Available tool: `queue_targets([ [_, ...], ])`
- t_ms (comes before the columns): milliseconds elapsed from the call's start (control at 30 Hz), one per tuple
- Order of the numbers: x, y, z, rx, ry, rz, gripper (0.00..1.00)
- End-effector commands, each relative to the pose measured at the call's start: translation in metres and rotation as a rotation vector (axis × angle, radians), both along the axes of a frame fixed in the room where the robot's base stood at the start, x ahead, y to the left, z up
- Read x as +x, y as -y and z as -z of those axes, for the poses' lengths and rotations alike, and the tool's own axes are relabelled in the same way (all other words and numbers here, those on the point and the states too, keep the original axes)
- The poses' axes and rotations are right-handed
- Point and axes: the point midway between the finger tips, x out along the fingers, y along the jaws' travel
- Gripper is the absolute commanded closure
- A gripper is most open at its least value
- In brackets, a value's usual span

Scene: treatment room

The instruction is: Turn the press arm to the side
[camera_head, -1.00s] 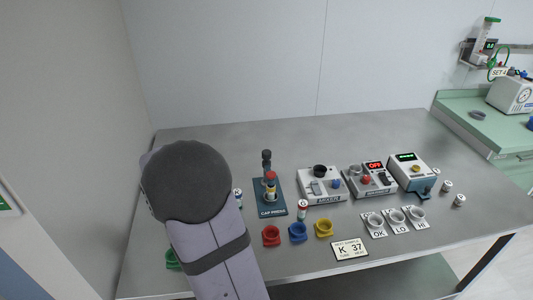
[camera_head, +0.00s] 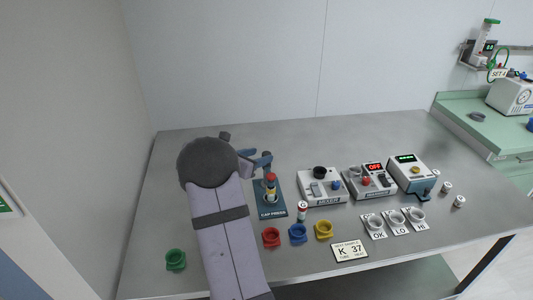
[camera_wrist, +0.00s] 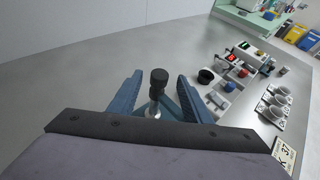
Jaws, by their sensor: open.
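The cap press (camera_head: 272,211) stands at the middle left of the table, a dark plate lettered CAP PRESS. A small vial with a red top (camera_head: 271,177) stands upright on it. My gripper (camera_head: 261,160) is open at the back of the press, around the height of its top. In the wrist view, the black knob of the press arm (camera_wrist: 158,76) stands between my two blue fingers, with a gap visible on each side. In the head view, my fingers cover most of the knob, and the arm's exact direction is hard to tell.
Right of the press stand a mixer (camera_head: 321,187), a unit reading OFF (camera_head: 372,181) and another device (camera_head: 411,172). A red-capped vial (camera_head: 302,211) and red (camera_head: 271,237), blue (camera_head: 298,232), yellow (camera_head: 324,228) and green (camera_head: 176,260) holders lie in front. The table's back left is clear.

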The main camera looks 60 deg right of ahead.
Motion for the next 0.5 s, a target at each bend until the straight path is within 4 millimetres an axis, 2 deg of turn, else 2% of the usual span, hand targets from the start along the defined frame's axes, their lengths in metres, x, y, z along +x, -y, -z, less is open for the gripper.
queue_targets([
  [300, -0.001, 0.037, 0.014, 0.002, 0.0, 0.001, 0.56],
  [500, 0.0, 0.047, 0.019, 0.001, 0.002, 0.001, 0.56],
])
